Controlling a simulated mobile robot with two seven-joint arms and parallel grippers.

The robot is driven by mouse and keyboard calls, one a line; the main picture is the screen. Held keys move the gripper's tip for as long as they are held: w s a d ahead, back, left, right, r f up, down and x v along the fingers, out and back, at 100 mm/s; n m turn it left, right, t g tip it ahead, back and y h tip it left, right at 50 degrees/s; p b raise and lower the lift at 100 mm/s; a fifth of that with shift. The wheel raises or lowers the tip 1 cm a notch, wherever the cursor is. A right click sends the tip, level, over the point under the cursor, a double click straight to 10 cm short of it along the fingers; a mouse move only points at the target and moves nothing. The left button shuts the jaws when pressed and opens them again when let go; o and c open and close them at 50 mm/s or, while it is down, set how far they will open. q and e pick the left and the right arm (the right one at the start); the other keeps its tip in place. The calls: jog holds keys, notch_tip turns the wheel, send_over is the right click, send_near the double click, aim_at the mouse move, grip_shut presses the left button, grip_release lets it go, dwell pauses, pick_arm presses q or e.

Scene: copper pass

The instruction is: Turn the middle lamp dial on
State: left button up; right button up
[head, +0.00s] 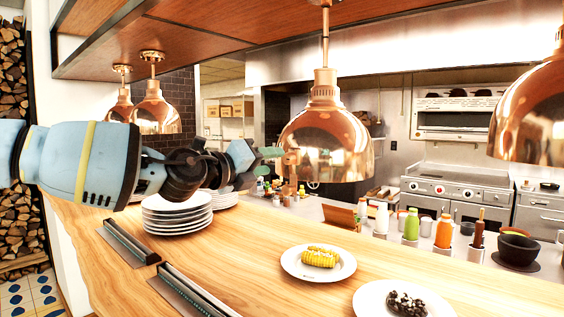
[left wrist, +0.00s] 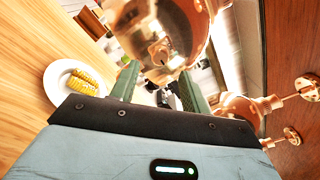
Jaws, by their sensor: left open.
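A copper dome lamp (head: 325,135) hangs in the middle of the head view over the wooden counter. My left gripper (head: 270,160) reaches in from the left, close to the left side of its shade. Its jaws are open and nothing shows held in them. In the left wrist view the shiny lamp (left wrist: 175,30) fills the top centre, just beyond the two green fingers (left wrist: 158,72). A small copper knob-like shape shows on the shade there, but reflections blur it, and I cannot tell its setting. My right gripper is in neither view.
More copper lamps hang at left (head: 157,110) and right (head: 528,110). Stacked plates (head: 177,215) stand below my left arm. A corn plate (head: 318,263) and another food plate (head: 372,300) sit on the counter (head: 240,260). Bottles (head: 411,226) line its far side.

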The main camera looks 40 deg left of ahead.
aim_at(286, 159)
pick_arm(q)
jog(key=shift+w+d, duration=0.15)
jog(key=shift+w, duration=1.1)
jog(key=shift+w+d, duration=0.15)
jog(key=shift+w, duration=1.05)
jog(key=c, duration=1)
